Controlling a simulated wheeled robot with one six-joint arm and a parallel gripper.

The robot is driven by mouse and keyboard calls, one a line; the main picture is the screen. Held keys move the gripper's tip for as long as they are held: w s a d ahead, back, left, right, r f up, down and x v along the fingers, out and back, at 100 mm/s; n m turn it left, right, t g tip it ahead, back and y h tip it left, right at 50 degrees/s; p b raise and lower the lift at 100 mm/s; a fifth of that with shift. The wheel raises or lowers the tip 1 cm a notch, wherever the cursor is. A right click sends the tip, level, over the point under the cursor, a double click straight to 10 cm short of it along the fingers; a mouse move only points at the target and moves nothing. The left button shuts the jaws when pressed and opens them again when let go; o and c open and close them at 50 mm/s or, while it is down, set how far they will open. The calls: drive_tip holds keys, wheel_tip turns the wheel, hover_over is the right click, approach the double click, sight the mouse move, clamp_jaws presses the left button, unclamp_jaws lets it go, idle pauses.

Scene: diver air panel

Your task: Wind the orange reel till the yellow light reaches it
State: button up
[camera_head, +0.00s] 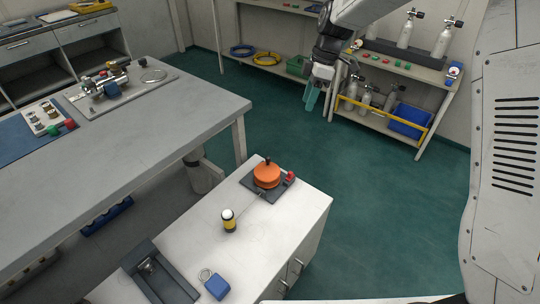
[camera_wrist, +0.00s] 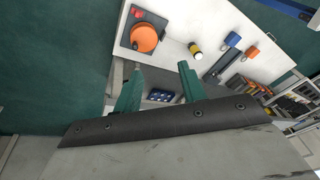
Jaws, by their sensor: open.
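The orange reel (camera_head: 266,175) sits on a dark base plate (camera_head: 250,184) near the far end of a white-topped cabinet. A dark knob stands on its top and a red part is beside it. The reel shows at the upper left in the wrist view (camera_wrist: 145,38). A small yellow and black light with a white dome (camera_head: 229,220) stands upright on the same top, apart from the reel; it also shows in the wrist view (camera_wrist: 195,48). My gripper (camera_head: 312,97) is open and empty, raised well beyond the cabinet; its green fingers show in the wrist view (camera_wrist: 158,82).
A blue padlock-like block (camera_head: 217,286) and a dark tray (camera_head: 160,275) lie at the cabinet's near end. A grey workbench (camera_head: 130,150) with fittings stands at left. Shelves with white cylinders (camera_head: 404,35) stand at the back. The green floor right of the cabinet is clear.

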drive_tip(key=w+a+f+n, duration=0.3)
drive_tip(key=w+a+f, duration=0.15)
drive_tip(key=f, duration=0.45)
drive_tip(key=n+g, duration=0.1)
drive_tip(key=n, duration=0.2)
approach(269, 157)
drive_tip(key=shift+n+y, duration=0.4)
drive_tip(key=shift+n, duration=0.3)
drive_tip(key=x, duration=0.9)
drive_tip(key=shift+d+f, duration=0.15)
drive_tip(key=shift+d, duration=0.15)
drive_tip(key=shift+c, duration=0.3)
clamp_jaws()
